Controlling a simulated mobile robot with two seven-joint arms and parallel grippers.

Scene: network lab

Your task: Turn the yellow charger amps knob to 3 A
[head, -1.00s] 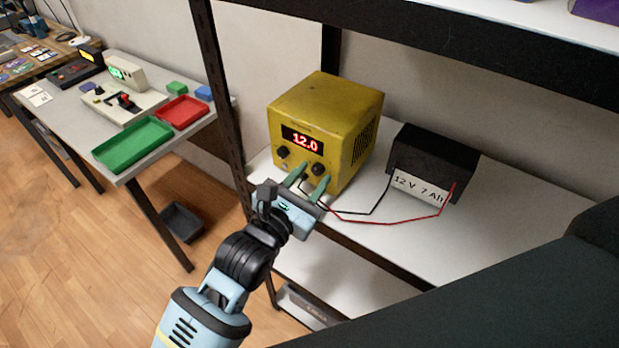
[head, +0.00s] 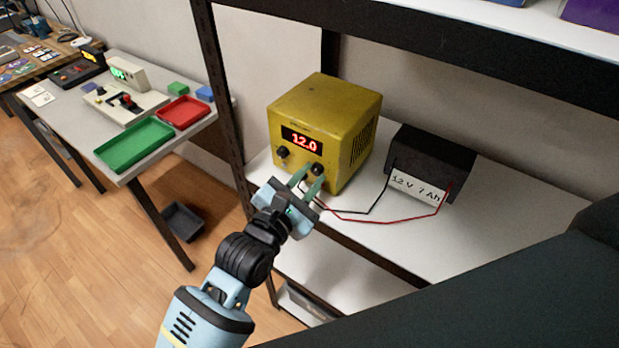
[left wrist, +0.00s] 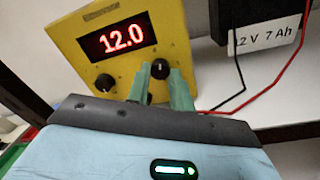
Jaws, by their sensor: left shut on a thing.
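The yellow charger (head: 325,115) stands on the white shelf, and its red display (head: 301,140) reads 12.0. Two dark knobs sit on its front below the display: a left knob (head: 282,152) and a right knob (head: 317,169). Their labels and scale marks are too small to read. My left gripper (head: 310,176) reaches up from the lower left and is shut on the right knob. In the left wrist view the right knob (left wrist: 160,68) shows between the two green fingers, while the left knob (left wrist: 105,82) is free. My right gripper is not in view.
A black 12 V 7 Ah battery (head: 432,160) stands right of the charger, joined by black and red wires that pass close to my fingers. A dark shelf post (head: 226,100) stands at left. A table with green and red trays (head: 135,145) is farther left.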

